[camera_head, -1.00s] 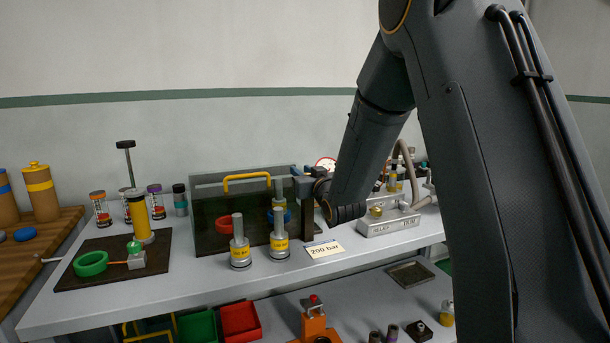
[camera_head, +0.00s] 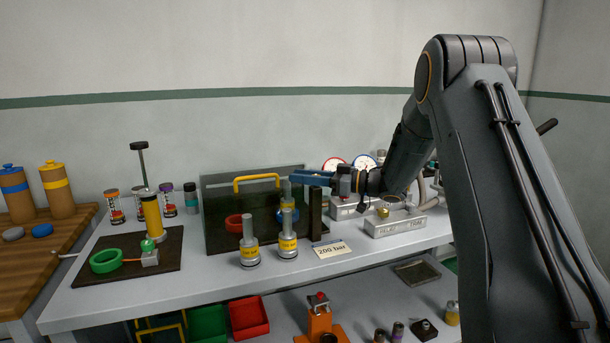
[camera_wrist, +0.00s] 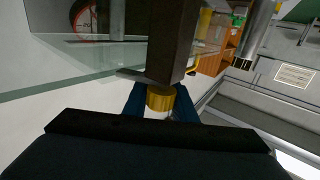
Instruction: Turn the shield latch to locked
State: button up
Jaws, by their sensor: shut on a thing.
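The shield (camera_head: 224,228) is a dark see-through panel with a yellow handle (camera_head: 256,180), standing upright on the bench. A dark post (camera_head: 315,214) stands at its right end. My gripper (camera_head: 308,178) has blue fingers and reaches in from the right, near the top of the post. In the wrist view, the fingers sit on both sides of a yellow knob (camera_wrist: 160,98), shut on it, against the end of the dark post (camera_wrist: 172,40). This looks like the latch. Its lever and any lock marking are hidden, so its position cannot be told.
Two grey cylinders with yellow bands (camera_head: 249,246) stand before the shield, beside a "200 bar" card (camera_head: 331,249). Gauges (camera_head: 364,162) and a grey block (camera_head: 396,224) are at right. A green ring (camera_head: 106,261) lies on the left mat. The front bench strip is clear.

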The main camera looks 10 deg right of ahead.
jog(key=n+g+y+b, duration=0.1)
jog(key=n+g, duration=0.1)
jog(key=g, duration=0.1)
jog(key=s+n+g+y+b, duration=0.1)
jog(key=n+g, duration=0.1)
jog(key=g, duration=0.2)
jog(key=shift+s+a+n, duration=0.15)
jog(key=shift+s+n, duration=0.05)
jog(key=shift+n, duration=0.1)
jog(key=shift+r+g, duration=0.1)
jog(key=shift+g, duration=0.2)
jog(key=o, duration=1)
jog(key=shift+o, duration=0.2)
jog(key=d+b, duration=0.2)
jog(key=d, duration=0.5)
jog(key=shift+s+d, duration=0.2)
jog(key=shift+d, duration=0.15)
